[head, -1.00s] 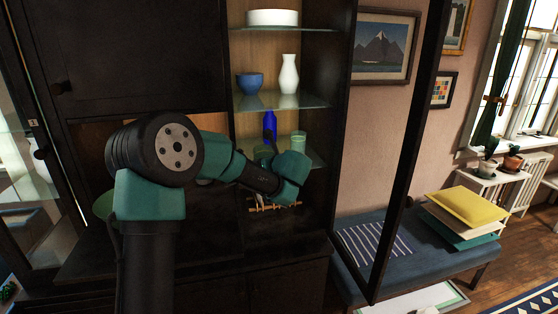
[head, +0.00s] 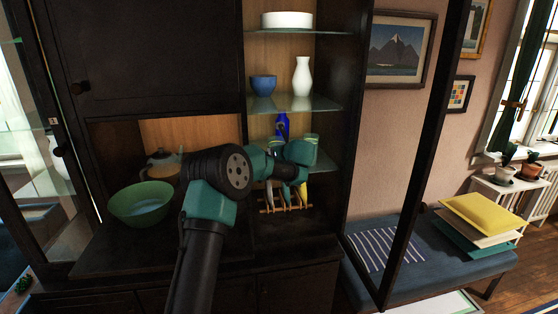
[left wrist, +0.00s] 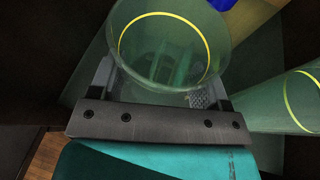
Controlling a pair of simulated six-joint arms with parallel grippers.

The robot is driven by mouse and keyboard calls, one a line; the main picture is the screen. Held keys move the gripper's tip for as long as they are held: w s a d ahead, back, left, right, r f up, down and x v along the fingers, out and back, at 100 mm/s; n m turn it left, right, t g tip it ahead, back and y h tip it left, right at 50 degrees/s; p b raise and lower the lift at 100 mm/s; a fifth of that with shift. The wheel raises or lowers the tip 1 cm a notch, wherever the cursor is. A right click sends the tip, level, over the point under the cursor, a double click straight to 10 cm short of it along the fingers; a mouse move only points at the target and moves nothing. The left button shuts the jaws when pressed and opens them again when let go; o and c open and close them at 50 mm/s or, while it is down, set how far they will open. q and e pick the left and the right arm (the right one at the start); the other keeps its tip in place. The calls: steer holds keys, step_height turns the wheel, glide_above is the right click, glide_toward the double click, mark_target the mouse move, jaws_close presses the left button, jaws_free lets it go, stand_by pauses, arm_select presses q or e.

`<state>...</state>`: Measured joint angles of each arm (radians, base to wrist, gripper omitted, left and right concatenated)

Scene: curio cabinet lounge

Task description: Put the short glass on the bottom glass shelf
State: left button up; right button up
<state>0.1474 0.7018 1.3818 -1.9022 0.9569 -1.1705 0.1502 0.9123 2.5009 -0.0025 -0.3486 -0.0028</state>
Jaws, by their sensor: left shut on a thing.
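My left gripper (left wrist: 158,78) is shut on a short glass (left wrist: 172,55), a clear greenish tumbler with a yellow band near its rim, seen from above in the left wrist view. In the head view my left wrist is in front of the bottom glass shelf (head: 328,160) in the right bay of the cabinet and hides the held glass. Whether its base touches the shelf cannot be told. A second greenish glass (head: 313,137) stands on that shelf; it also shows right of the gripper in the left wrist view (left wrist: 296,98). My right gripper is not in view.
A blue bottle (head: 283,122) stands behind the wrist. A blue bowl (head: 263,85) and white vase (head: 302,77) are on the shelf above. A wooden rack (head: 272,210) stands below. A green bowl (head: 140,206) is at left. The open cabinet door (head: 425,130) stands at right.

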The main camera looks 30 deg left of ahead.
arm_select(q)
steer(key=shift+w+a, duration=0.25)
steer(key=shift+w, duration=0.15)
steer(key=shift+f, duration=1.75)
steer(key=shift+f, duration=0.1)
steer(key=o, duration=1.1)
steer(key=shift+c, duration=0.2)
